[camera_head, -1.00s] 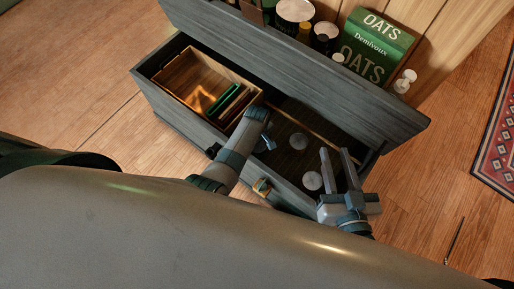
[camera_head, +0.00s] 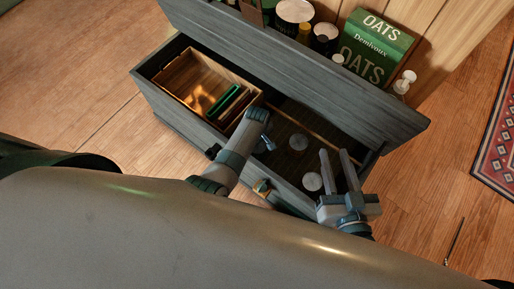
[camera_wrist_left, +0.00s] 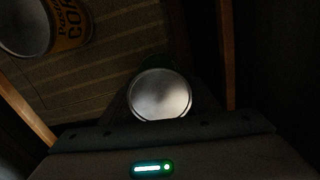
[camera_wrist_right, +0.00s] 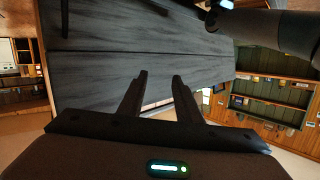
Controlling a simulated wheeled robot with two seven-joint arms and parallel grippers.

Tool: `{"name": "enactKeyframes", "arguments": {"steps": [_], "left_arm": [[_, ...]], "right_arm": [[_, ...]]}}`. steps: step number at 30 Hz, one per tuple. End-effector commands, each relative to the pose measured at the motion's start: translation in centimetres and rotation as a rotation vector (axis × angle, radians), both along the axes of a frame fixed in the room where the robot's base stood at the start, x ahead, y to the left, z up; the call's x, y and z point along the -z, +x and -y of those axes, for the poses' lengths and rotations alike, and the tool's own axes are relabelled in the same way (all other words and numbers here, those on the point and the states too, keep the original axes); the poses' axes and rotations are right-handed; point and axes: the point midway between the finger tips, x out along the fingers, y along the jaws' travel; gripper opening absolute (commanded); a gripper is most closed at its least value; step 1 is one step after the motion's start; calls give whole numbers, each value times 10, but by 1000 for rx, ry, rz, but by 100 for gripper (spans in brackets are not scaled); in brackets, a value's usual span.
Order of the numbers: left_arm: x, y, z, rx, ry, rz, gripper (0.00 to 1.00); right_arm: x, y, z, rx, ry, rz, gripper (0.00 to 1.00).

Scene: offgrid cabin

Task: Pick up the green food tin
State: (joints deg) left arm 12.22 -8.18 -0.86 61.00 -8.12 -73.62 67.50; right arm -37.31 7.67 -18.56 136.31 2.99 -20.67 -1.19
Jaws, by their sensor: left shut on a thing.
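A tin with a round pale metal lid (camera_wrist_left: 160,94) stands between the jaws of my left gripper (camera_wrist_left: 160,112) in the left wrist view. A faint dark green side shows at its far edge; the rest is hidden in shadow. My left gripper (camera_head: 267,143) reaches down into the open drawer in the head view and is shut on this tin, which the arm mostly hides there. My right gripper (camera_head: 335,154) is open and empty above the drawer's right end. It also shows open in the right wrist view (camera_wrist_right: 160,77).
Two round lids (camera_head: 299,142) (camera_head: 312,182) show in the drawer. A yellow corn tin (camera_wrist_left: 68,24) stands near the held tin. A wooden box (camera_head: 177,89) with green items fills the drawer's left part. An oats box (camera_head: 371,50) and jars stand on top. The drawer front (camera_head: 180,122) is close.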

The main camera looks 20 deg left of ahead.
Motion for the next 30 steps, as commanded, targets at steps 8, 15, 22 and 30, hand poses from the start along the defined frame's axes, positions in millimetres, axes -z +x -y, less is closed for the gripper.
{"name": "enactKeyframes", "arguments": {"steps": [8,15,22,30], "left_arm": [[-5,1,0,0,0,1,23],[-14,1,0,0,0,1,23],[-25,1,0,0,0,1,23],[-58,1,0,0,0,1,23]], "right_arm": [[11,-3,4,0,-20,-68,31],[36,-13,13,-1,-63,-225,31],[68,-38,29,-4,-120,-449,31],[89,-71,66,24,-247,-728,31]]}}
